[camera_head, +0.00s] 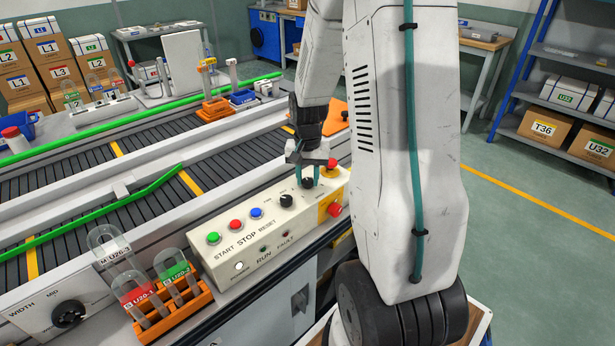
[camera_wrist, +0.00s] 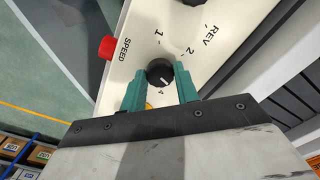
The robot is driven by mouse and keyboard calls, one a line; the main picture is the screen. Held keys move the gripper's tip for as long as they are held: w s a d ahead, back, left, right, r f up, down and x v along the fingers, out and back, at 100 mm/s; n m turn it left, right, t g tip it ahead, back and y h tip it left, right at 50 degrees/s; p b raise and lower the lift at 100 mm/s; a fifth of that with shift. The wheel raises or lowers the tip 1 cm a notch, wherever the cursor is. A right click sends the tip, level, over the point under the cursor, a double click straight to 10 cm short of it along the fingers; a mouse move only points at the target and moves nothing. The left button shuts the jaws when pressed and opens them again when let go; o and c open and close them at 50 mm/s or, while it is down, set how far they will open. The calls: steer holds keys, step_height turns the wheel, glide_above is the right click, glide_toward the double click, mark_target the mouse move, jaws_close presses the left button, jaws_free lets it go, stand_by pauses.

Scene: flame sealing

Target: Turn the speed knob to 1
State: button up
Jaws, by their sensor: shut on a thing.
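The speed knob (camera_wrist: 158,70) is black and round with a short white mark, and sits on the cream control panel (camera_wrist: 120,70). My gripper (camera_wrist: 161,77) has its teal fingers on either side of the knob, shut on it. The white mark is small, and I cannot tell exactly which number it points at. The printed 1, 2 and word SPEED show around the knob in the wrist view. In the head view my gripper (camera_head: 306,166) reaches down onto the knob (camera_head: 307,183) at the panel's right part; the knob's dial is hard to read there.
A second black knob (camera_head: 286,200) is just left of the speed knob. Green, red and blue buttons (camera_head: 235,225) line the panel's left. A red button (camera_head: 332,164) on a yellow base stands close to my gripper. An orange tube rack (camera_head: 172,315) stands at the front left.

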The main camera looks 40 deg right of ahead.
mark_target(307, 180)
steer(key=n, duration=1.3)
steer(key=shift+n, duration=0.4)
steer(key=n, duration=1.3)
steer(key=shift+n, duration=0.4)
steer(key=o, duration=1)
steer(key=shift+c, duration=0.2)
step_height(307, 180, up, 8)
steer(key=shift+f, duration=0.1)
